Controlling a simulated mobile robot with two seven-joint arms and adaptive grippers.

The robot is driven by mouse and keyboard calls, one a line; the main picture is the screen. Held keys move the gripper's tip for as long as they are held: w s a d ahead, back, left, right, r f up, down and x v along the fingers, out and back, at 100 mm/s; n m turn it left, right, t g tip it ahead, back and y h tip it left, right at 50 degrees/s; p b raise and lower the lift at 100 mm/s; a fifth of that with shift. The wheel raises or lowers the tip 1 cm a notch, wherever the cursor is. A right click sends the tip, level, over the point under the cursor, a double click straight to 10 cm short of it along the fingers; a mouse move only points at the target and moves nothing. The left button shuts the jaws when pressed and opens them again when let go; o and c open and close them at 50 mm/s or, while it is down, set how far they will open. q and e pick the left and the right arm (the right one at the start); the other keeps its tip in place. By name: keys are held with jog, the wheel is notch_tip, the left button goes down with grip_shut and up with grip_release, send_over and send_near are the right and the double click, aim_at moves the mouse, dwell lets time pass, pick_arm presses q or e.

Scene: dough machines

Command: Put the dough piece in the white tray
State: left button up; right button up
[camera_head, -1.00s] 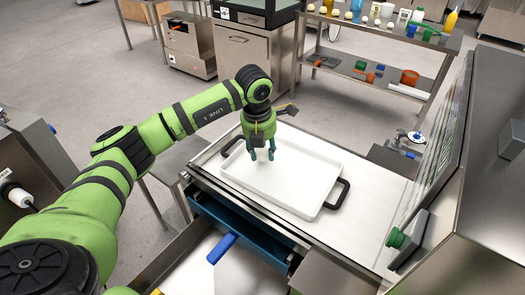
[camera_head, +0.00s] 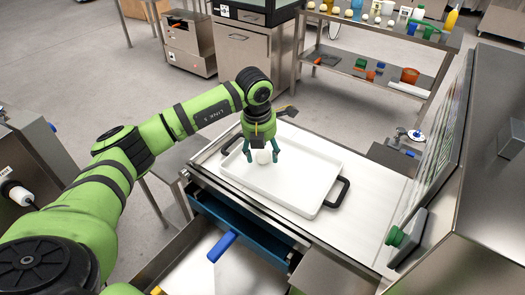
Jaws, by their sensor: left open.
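The white tray (camera_head: 296,195) with black handles lies on the steel machine top, in the middle of the view. My left gripper (camera_head: 262,160) points down over the far left part of the tray, its teal fingers spread apart. A small whitish, rounded dough piece (camera_head: 264,156) shows between the fingers, apparently inside the tray. White on white, its contact with the tray floor is hard to make out. My right gripper is not in view.
An open blue-fronted drawer (camera_head: 240,229) and a blue handle (camera_head: 222,247) are in front of the tray. A steel machine panel (camera_head: 437,165) with a green knob (camera_head: 396,237) rises at right. A shelf with bottles and cups (camera_head: 385,40) stands behind.

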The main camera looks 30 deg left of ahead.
pick_arm(q)
notch_tip(320, 180, up, 12)
jog(key=s+b, duration=0.1)
jog(key=shift+s+f, duration=0.25)
jog(key=shift+s, duration=0.15)
jog(key=shift+a, duration=0.1)
